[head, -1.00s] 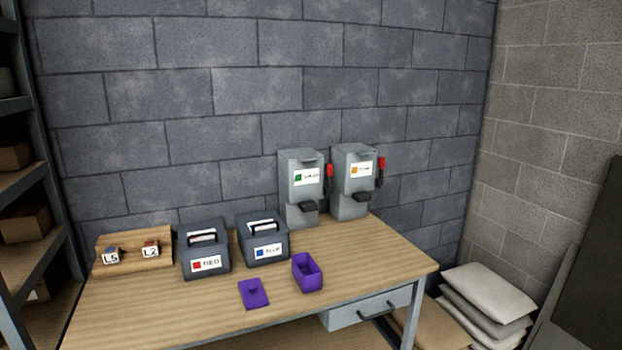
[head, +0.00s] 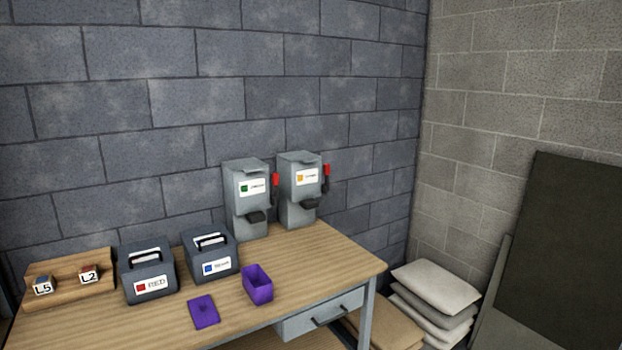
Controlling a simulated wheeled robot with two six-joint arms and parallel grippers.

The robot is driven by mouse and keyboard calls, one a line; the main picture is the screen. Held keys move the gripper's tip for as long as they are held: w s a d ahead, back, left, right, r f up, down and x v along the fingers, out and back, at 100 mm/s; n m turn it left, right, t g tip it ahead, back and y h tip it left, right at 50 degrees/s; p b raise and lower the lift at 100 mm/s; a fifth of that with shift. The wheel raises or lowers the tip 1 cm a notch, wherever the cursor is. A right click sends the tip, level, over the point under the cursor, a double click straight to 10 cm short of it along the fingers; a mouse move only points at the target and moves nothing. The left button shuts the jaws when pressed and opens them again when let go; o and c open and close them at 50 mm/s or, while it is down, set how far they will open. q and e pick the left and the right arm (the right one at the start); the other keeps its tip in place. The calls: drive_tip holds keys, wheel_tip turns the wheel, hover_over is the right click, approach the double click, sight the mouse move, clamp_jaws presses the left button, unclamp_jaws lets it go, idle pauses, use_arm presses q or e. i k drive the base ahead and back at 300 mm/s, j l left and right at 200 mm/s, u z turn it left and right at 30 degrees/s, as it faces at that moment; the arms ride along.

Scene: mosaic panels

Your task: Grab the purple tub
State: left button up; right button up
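The purple tub (head: 258,286) is an open-topped box standing upright near the front edge of the wooden table. A flat purple lid (head: 204,312) with a small knob lies on the table just left of it, apart from it. Neither of my grippers shows in the head view.
The wooden table (head: 330,257) holds a dark RED box (head: 148,272), a dark box with a blue label (head: 211,256), and two grey dispensers (head: 247,200) with red levers. A wooden stand (head: 70,278) with small labelled blocks is at left. Stacked sacks (head: 436,290) lie on the right.

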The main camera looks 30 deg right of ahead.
sight(257, 284)
drive_tip(key=i+l+z, duration=0.15)
drive_tip(key=z, duration=0.25)
drive_tip(key=i+l+z, duration=0.15)
drive_tip(key=z, duration=0.2)
drive_tip(key=i+l+z, duration=0.1)
drive_tip(key=z, duration=0.3)
drive_tip(key=i, duration=0.1)
